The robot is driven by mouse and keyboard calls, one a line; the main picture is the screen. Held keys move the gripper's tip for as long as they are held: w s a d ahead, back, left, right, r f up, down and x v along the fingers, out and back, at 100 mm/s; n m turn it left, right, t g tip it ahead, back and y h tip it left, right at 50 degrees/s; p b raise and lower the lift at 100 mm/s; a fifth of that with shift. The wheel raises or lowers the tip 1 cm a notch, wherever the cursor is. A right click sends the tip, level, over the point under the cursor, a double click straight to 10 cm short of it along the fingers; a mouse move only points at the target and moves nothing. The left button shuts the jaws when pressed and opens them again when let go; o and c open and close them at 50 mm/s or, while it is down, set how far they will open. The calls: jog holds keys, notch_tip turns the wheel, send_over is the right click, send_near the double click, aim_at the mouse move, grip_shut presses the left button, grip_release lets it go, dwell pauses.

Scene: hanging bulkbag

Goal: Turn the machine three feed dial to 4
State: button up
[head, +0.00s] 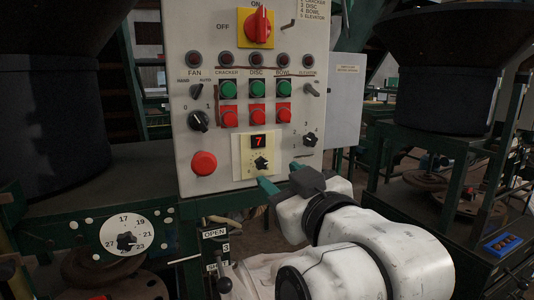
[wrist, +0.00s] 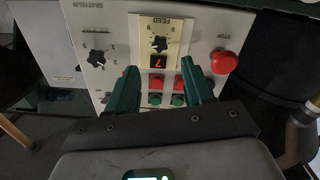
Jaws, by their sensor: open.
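The feed dial (head: 261,162) is a small black star-shaped knob on a cream plate low on the grey control panel. A red digit display (head: 258,141) above it reads 7. In the wrist view the dial (wrist: 160,44) appears upside down with the word FEED beside it, and the display (wrist: 158,62) again shows 7. Where its pointer points is too small to tell. My gripper (head: 281,175) is open and empty, its green fingers just below and right of the dial in the head view. In the wrist view its fingers (wrist: 160,66) stand either side of the display, with the dial beyond the tips.
A red stop button (head: 204,163) sits left of the dial, and a numbered black knob (head: 310,140) right of it. Green and red buttons (head: 257,103) are above. A white numbered dial (head: 126,241) is at lower left. A dark hopper machine (head: 437,90) stands at right.

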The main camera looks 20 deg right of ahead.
aim_at(263, 164)
jog(key=w, duration=0.7)
jog(key=shift+f, duration=0.15)
jog(key=shift+c, duration=0.3)
grip_shut()
